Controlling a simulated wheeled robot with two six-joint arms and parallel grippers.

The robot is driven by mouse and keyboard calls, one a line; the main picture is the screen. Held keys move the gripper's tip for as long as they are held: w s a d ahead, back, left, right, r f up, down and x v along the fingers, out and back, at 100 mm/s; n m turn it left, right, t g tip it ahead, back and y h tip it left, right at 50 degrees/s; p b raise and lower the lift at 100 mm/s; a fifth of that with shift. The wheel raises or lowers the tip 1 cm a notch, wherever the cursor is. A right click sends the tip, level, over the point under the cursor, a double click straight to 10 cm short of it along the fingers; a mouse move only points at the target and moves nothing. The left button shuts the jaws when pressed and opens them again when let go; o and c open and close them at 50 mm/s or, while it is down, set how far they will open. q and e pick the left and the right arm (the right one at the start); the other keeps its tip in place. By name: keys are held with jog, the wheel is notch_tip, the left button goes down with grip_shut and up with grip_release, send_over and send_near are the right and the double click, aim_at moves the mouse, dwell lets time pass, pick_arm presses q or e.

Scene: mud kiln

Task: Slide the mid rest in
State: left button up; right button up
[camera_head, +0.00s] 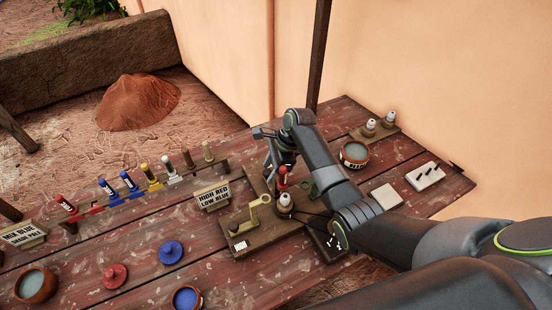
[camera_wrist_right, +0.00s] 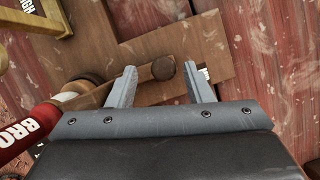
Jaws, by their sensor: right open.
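My right gripper (camera_head: 272,158) is over a wooden fixture (camera_head: 262,236) on the table in the head view. In the right wrist view the gripper (camera_wrist_right: 160,86) is open. A brown wooden bar with a round dark knob (camera_wrist_right: 163,69) lies between its fingertips; it looks like the mid rest, but I cannot be sure. I cannot tell whether the fingers touch it. My left gripper is not in view.
A sign (camera_head: 212,195) and a rack of coloured tools (camera_head: 128,184) are to the left. A bowl (camera_head: 354,154) and a white block (camera_head: 425,176) are to the right.

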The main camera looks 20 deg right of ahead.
jog(key=v, duration=1.7)
jog(key=shift+s+r, duration=0.2)
jog(key=shift+f, duration=0.1)
